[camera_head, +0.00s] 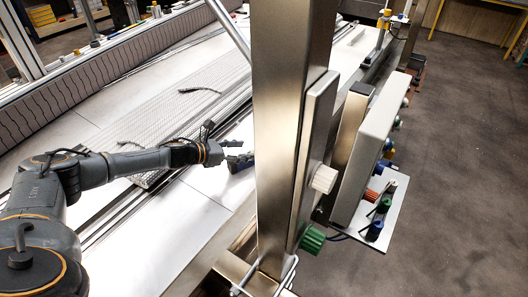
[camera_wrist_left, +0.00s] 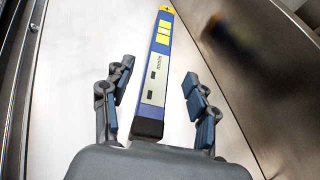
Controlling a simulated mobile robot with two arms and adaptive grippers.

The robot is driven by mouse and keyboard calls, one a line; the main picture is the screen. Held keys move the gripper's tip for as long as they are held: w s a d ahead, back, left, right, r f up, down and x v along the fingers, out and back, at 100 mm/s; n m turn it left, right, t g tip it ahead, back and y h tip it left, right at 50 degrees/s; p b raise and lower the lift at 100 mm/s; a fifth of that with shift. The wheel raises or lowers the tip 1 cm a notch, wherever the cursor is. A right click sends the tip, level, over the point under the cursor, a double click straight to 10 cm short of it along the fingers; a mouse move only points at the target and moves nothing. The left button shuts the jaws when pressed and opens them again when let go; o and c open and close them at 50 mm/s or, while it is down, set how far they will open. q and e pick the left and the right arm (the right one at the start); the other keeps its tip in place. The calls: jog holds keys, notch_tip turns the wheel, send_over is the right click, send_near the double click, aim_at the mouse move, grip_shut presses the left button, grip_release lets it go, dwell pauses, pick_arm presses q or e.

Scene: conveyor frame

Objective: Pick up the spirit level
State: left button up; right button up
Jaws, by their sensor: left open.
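The spirit level (camera_wrist_left: 156,75) shows in the left wrist view. It is a long blue and silver bar with yellow vials and a black end, lying on a white surface. My left gripper (camera_wrist_left: 162,88) is open, with one finger on each side of the level's near part and clear space at both sides. In the head view my left gripper (camera_head: 238,155) is low over the white panel, just left of the steel post. I cannot make out the level in the head view; the post hides part of that area. My right gripper is not in view.
A wide steel post (camera_head: 285,120) stands close to my left gripper. A control box (camera_head: 368,150) with coloured knobs is fixed beside it. The grey conveyor belt (camera_head: 175,110) runs behind my left arm. The white panel (camera_head: 165,235) in front is clear.

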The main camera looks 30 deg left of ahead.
pick_arm(q)
jog(key=shift+x, duration=2.95)
jog(key=shift+f, duration=0.1)
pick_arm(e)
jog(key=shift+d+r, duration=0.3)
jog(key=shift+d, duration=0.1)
pick_arm(q)
jog(key=shift+s, duration=0.1)
jog(key=shift+c, duration=0.2)
